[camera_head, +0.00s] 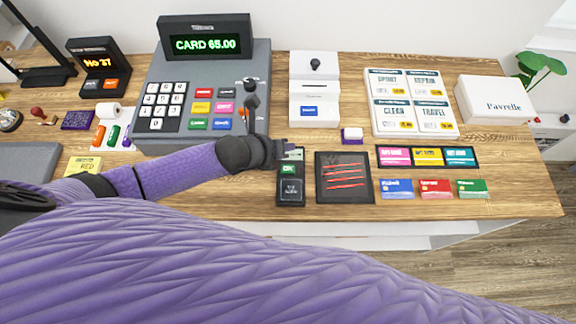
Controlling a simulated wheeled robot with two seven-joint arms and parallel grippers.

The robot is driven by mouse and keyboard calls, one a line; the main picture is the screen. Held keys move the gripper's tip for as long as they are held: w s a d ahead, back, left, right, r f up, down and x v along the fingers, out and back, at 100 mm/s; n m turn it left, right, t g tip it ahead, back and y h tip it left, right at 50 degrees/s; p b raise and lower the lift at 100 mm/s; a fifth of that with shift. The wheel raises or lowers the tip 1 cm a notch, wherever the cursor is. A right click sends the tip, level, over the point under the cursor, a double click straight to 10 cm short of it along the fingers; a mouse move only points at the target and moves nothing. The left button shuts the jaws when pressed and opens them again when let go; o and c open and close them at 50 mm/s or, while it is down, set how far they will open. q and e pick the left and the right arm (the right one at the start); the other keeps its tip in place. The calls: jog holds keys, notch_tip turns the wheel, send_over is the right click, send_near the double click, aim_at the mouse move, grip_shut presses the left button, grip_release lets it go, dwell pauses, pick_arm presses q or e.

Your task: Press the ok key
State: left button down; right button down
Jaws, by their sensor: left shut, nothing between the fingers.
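The green ok key (288,168) is on a small black card terminal (291,201) near the front of the counter. My left gripper (284,149) comes in from the left and is shut and empty. Its tip is at the far end of the terminal, just beyond the ok key in the picture, and partly covers the terminal's top. I cannot tell whether it touches the terminal. The ok key shows uncovered. My right gripper is not in view.
A cash register (162,107) reads CARD 65.00 behind my arm. A black pad with red lines (343,197) lies right of the terminal. Blue, red (435,188) and green cards lie further right. A white card device (314,83) stands behind.

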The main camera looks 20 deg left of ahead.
aim_at(286, 171)
pick_arm(q)
jog(key=shift+f, duration=0.1)
notch_tip(286, 171, down, 8)
jog(key=b, duration=0.7)
jog(key=shift+r, duration=0.25)
jog(key=shift+f+b, duration=0.6)
jog(key=shift+b, duration=0.1)
jog(key=shift+r, duration=0.1)
dwell(0.7)
